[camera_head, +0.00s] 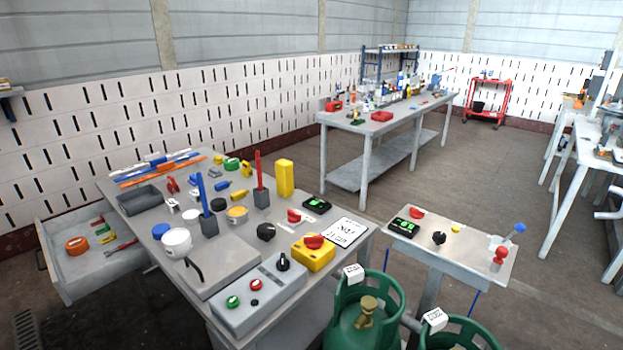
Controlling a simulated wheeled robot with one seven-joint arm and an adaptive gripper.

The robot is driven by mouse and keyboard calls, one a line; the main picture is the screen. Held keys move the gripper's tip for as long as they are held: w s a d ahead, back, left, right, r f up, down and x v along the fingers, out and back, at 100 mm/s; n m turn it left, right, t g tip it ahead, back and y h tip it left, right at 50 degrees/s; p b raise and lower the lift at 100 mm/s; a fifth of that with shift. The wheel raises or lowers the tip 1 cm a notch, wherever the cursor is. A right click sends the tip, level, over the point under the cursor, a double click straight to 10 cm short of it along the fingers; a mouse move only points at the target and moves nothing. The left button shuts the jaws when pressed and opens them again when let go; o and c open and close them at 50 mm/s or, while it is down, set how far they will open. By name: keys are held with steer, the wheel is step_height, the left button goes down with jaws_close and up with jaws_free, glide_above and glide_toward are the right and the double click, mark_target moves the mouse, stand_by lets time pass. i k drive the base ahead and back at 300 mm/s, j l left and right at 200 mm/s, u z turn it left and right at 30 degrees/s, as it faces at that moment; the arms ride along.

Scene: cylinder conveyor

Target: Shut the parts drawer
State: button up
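The parts drawer (93,280) is a light grey open-topped box at the left. It is pulled out from the left side of the grey workbench (335,262), with its front panel (51,264) facing left. A small dark handle (40,259) shows on that panel. The drawer's right end is hidden under the bench top. My gripper is not in view.
The bench top is crowded with a grey tray (143,199), a white tub (177,242) and a control box (262,299). Green gas cylinders (358,323) stand at the front right. Floor shows left of the drawer; a dark slotted object (27,330) is at lower left.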

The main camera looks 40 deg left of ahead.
mark_target(74, 278)
steer(key=u, duration=2.85)
steer(key=i+j+z, duration=0.1)
steer(key=i+j, duration=0.35)
steer(key=i, duration=0.3)
steer(key=i+j+z, duration=0.15)
steer(key=i+j, duration=0.35)
steer(key=i, duration=0.25)
steer(key=i+j+z, duration=0.1)
steer(key=i+j, duration=0.45)
steer(key=i, duration=0.2)
